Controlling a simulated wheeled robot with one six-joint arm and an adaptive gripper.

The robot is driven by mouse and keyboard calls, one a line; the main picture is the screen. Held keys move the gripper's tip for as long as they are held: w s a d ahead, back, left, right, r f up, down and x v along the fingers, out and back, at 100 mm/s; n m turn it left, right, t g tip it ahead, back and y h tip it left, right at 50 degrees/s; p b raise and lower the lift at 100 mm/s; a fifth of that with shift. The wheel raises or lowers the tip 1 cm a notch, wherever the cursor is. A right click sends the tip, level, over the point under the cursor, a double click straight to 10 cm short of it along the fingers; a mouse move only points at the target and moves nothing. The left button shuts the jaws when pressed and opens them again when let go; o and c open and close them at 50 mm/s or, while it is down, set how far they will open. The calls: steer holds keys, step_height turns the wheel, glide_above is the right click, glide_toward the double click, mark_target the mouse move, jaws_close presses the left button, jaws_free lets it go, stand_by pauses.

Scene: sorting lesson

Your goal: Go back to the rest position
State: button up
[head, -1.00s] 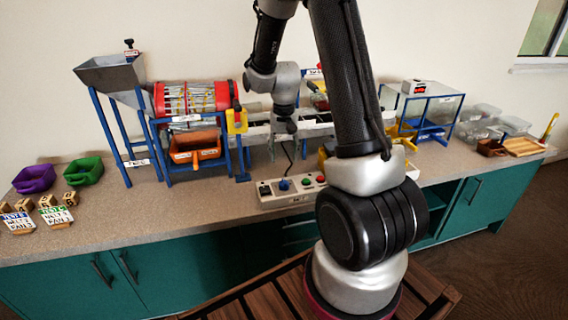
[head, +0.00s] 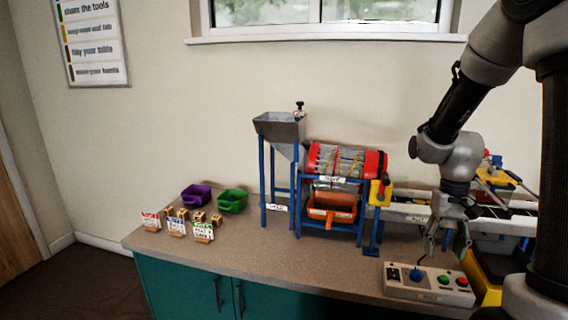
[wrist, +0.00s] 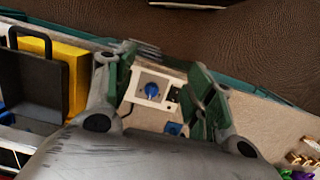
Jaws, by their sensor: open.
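My gripper (head: 447,243) hangs open and empty above the control box (head: 408,288) near the right of the counter in the head view. In the wrist view the two green-padded fingers of my gripper (wrist: 165,88) are spread apart. Between them, below, shows part of the control box (wrist: 149,102) with its blue knob (wrist: 152,90). In the head view the box carries the blue knob (head: 416,274), a green button and a red button. The fingers look apart from the box.
The blue-framed drum machine (head: 340,162) with an orange bin (head: 332,207) stands left of my gripper, beside a grey hopper (head: 281,130). The counter front (head: 270,257) is clear.

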steer(key=s+a+r+n+t, duration=0.3)
steer(key=s+r+t, duration=0.3)
steer(key=s+r, duration=0.8)
step_height(320, 180, up, 3)
steer(key=shift+a+r, duration=0.15)
steer(key=shift+a, duration=0.15)
